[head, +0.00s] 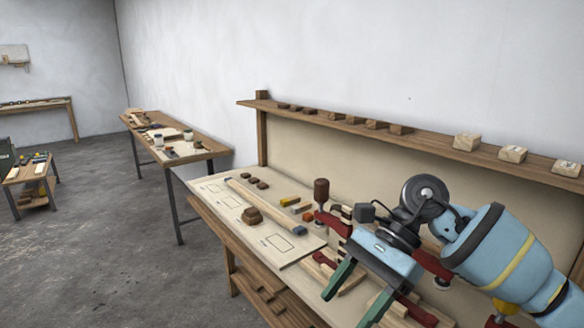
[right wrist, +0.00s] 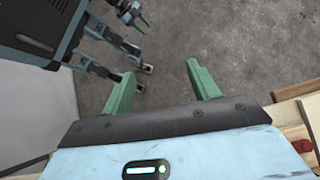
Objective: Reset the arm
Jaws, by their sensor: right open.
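My right arm (head: 510,255) comes in from the right in the head view, light blue with a yellow band. Its gripper (head: 346,307) hangs over the near edge of the long workbench, with two green fingers spread apart. The right wrist view shows the same gripper (right wrist: 163,72) open and empty, with grey concrete floor beyond the fingers. My left gripper does not show in the head view.
The workbench (head: 302,258) holds a pale board, dark wooden blocks (head: 252,216) and red clamps (head: 333,224) close to my right gripper. A shelf (head: 420,147) with several blocks runs behind. Another table (head: 205,150) stands further left; open floor (head: 120,250) lies in front.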

